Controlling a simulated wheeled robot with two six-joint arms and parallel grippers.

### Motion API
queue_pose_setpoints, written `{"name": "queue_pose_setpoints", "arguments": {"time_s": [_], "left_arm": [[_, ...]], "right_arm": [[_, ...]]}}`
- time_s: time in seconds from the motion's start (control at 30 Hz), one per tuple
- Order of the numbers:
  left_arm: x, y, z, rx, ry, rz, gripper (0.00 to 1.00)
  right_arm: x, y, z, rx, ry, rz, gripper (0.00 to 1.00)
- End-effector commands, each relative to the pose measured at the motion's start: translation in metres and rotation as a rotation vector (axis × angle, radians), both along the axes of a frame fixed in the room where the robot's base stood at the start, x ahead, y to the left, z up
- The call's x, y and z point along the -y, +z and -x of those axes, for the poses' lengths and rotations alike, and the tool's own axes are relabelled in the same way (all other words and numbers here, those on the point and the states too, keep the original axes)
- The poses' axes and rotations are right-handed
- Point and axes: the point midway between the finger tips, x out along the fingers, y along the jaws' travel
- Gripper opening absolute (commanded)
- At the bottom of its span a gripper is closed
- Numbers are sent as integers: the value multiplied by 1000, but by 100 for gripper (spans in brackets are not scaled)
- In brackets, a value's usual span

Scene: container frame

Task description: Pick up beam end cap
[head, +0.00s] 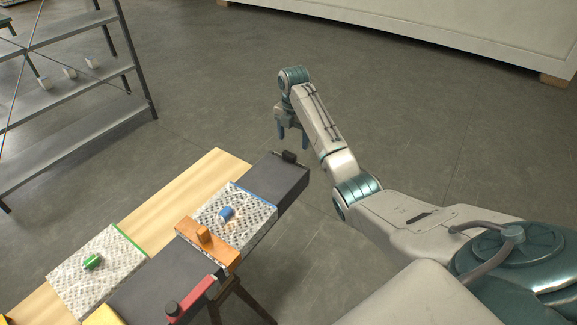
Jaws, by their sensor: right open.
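A small black piece (289,156) sits at the far end of a dark grey beam (277,180) on the wooden bench. It looks like an end cap, but it is too small to be sure. My right gripper (292,137) is open and empty, with its fingers pointing down. In the picture it shows just above the black piece; I cannot tell its height or the gap. My left gripper is not in view.
The bench (180,187) also carries an orange block (207,247), a red part (190,301), and textured plates with a blue piece (226,214) and a green piece (92,262). A metal shelf (90,125) stands at the left. The floor beyond the bench is clear.

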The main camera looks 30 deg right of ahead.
Motion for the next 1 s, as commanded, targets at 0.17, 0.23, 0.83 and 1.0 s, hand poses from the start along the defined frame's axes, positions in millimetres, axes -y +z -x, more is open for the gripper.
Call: {"name": "queue_pose_setpoints", "arguments": {"time_s": [0.17,0.23,0.83,1.0], "left_arm": [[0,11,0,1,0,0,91],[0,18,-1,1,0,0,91],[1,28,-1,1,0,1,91],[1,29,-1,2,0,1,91]], "right_arm": [[-2,-14,-1,0,0,0,71],[-4,-22,-2,-1,0,-1,71],[-7,-62,-4,2,0,0,57],[-7,-62,-4,2,0,0,24]]}}
